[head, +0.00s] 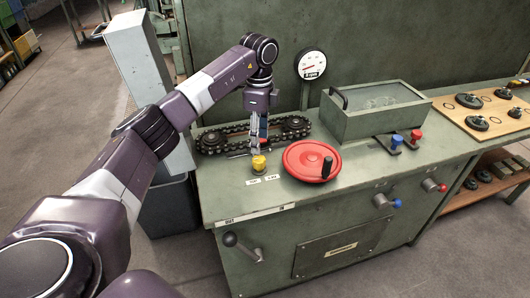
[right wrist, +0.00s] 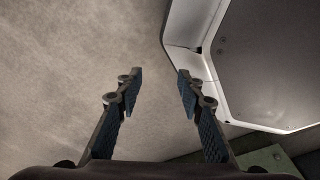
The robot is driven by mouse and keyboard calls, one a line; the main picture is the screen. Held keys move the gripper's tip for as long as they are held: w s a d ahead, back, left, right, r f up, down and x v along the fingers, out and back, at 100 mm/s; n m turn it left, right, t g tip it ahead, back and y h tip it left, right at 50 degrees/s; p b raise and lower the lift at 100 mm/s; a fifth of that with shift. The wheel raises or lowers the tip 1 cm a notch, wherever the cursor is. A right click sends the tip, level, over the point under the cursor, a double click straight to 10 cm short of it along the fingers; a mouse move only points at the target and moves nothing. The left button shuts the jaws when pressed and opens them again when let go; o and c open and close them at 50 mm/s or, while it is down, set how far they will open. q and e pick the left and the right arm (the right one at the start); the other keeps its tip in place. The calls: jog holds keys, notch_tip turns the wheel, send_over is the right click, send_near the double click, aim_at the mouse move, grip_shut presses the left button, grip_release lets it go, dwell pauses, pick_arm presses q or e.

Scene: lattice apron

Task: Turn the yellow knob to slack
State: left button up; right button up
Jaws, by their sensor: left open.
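The yellow knob (head: 259,164) stands on the green bench top, left of a red handwheel. Two small white labels (head: 262,180) lie in front of it; their print is too small to read. My left gripper (head: 258,150) points down directly above the knob, with its fingers open. I cannot tell whether the fingertips touch the knob or which way the knob is set.
The red handwheel (head: 311,160) with a black handle is close on the right. A chain on sprockets (head: 222,138) runs behind the knob. A dial gauge (head: 311,65) and a green box (head: 372,124) stand farther back. Blue and red levers (head: 397,141) are at right.

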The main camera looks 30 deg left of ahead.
aim_at(259, 158)
pick_arm(q)
jog(key=f, duration=0.6)
jog(key=shift+s+d+p, duration=0.1)
jog(key=shift+s+p, duration=0.25)
jog(key=shift+f, duration=0.55)
jog(key=c, duration=1.2)
jog(key=shift+o, duration=0.2)
pick_arm(e)
jog(key=s, duration=0.3)
jog(key=shift+s+r, duration=0.35)
